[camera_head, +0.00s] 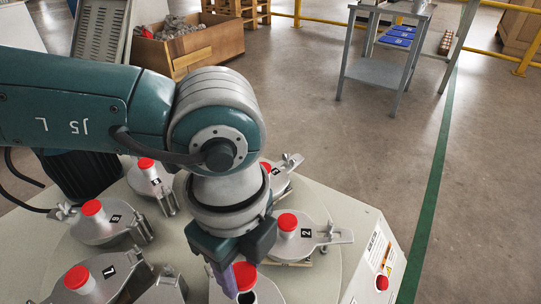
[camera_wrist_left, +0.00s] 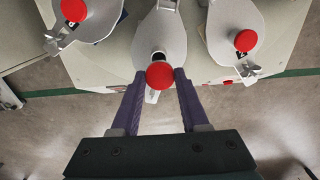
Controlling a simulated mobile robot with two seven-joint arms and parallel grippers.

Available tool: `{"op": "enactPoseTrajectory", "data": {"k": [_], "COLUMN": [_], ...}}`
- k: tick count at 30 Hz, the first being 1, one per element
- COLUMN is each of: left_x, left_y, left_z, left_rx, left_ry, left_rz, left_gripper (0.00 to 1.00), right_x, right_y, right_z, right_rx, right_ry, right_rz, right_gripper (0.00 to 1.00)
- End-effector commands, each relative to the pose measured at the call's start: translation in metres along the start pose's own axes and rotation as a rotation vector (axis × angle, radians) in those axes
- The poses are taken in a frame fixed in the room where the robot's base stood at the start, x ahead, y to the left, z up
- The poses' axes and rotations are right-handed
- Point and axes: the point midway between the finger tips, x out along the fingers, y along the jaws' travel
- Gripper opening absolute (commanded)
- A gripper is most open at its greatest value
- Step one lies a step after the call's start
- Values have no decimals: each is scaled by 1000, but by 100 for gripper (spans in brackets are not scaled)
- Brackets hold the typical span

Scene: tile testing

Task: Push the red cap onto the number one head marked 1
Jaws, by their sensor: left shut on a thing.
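My left gripper (camera_head: 236,280) has purple fingers and points down over the front of the round machine top. It is shut on a red cap (camera_head: 244,276), which also shows between the fingertips (camera_wrist_left: 160,82) in the left wrist view. A grey metal head (camera_wrist_left: 160,35) lies directly under and beyond the cap. Whether the cap touches it, I cannot tell. The number on this head is not readable, and my arm and gripper hide much of it in the head view. My right gripper is not in view.
Other grey heads with red caps surround it, including one marked 2 (camera_head: 306,233) on the right and one at the front left (camera_head: 80,278). A red button (camera_head: 382,282) is on the machine's right side. A grey table (camera_head: 375,72) stands farther back on open floor.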

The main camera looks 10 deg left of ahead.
Motion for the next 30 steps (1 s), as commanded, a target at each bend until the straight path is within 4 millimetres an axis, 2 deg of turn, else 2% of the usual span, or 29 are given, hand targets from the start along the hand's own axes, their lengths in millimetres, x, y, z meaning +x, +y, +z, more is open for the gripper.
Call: {"op": "enactPoseTrajectory", "data": {"k": [12,19,30], "left_x": [38,51,51], "left_y": [0,0,0], "left_z": [1,0,1], "left_rx": [-1,0,0], "left_ry": [-1,0,0], "left_rz": [1,1,0], "left_gripper": [0,0,0], "right_x": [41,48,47], "right_y": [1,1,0], "right_z": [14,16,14], "right_rx": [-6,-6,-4], "right_ry": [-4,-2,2], "right_rz": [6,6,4], "right_gripper": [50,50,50]}}
